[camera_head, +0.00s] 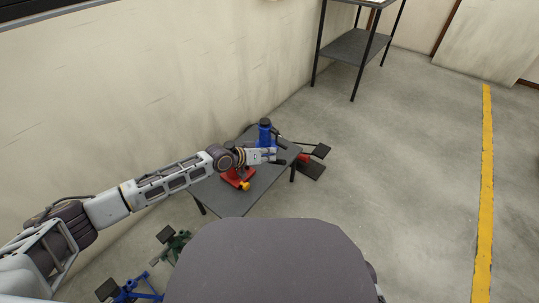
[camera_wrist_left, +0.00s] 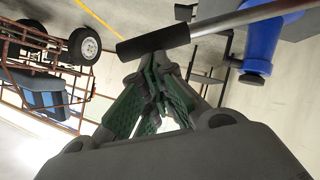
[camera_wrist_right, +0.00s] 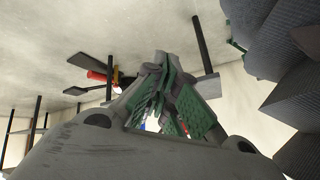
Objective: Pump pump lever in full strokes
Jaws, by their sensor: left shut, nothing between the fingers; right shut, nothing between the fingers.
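The pump lever is a thin metal rod with a black grip (camera_wrist_left: 153,43) at its end in the left wrist view. The rod runs to the upper right across a blue cylinder (camera_wrist_left: 264,42). In the head view a blue upright body (camera_head: 265,133) stands on a small dark table. My left gripper (camera_head: 279,157) is shut and empty beside it. In the left wrist view its fingertips (camera_wrist_left: 163,68) are close below the black grip; I cannot tell whether they touch it. My right gripper (camera_wrist_right: 167,66) is shut and empty in its wrist view, and is not seen in the head view.
A red device (camera_head: 236,180) with a yellow knob stands on the dark table (camera_head: 230,202) near my left forearm. Red and black parts (camera_head: 313,168) are beyond the table's right edge. A tall shelf table (camera_head: 354,46) stands at the back. Floor to the right is clear.

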